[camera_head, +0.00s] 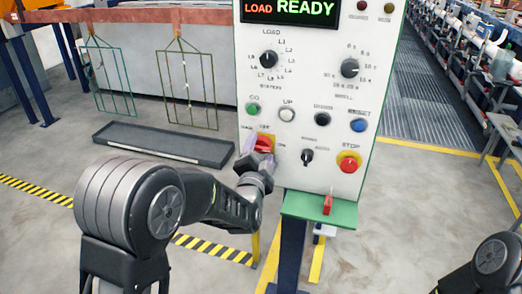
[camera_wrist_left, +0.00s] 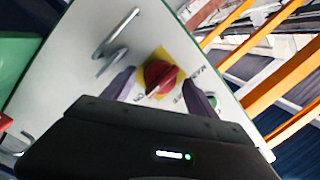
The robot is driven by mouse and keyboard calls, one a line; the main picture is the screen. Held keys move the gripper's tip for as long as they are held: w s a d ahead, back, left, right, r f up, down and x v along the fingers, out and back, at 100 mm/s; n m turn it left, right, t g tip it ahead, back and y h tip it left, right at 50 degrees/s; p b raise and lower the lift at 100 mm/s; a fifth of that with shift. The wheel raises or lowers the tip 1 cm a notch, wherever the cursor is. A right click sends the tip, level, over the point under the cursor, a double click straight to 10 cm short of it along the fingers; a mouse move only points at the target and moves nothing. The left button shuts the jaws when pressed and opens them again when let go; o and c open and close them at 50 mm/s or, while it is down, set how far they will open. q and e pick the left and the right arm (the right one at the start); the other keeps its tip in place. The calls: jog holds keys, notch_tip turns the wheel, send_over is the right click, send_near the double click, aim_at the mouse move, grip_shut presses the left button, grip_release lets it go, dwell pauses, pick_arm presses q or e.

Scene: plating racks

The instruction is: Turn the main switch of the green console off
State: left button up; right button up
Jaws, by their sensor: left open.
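The console (camera_head: 305,180) is a white panel with a green edge, and its display reads LOAD READY. Its main switch (camera_head: 264,143) is a red rotary knob on a yellow plate at the lower left of the panel. In the left wrist view the red knob (camera_wrist_left: 162,77) sits between the fingers, its handle slanting in the picture. My left gripper (camera_head: 255,163) is open at the switch and partly hides the plate and its labels. In the left wrist view the gripper's fingertips (camera_wrist_left: 160,92) stand on either side of the knob, with no clear contact. My right gripper is out of view.
A red stop button (camera_head: 348,163) and a black selector (camera_head: 307,156) lie right of the switch. A green shelf (camera_head: 300,205) with a red item (camera_head: 328,204) juts out below. A dark tray (camera_head: 165,145) lies on the floor behind, under hanging racks (camera_head: 188,85).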

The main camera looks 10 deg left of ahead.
pick_arm(q)
jog(key=shift+w, duration=0.15)
jog(key=shift+c, duration=0.5)
jog(key=c, duration=1.3)
jog(key=shift+o, duration=0.2)
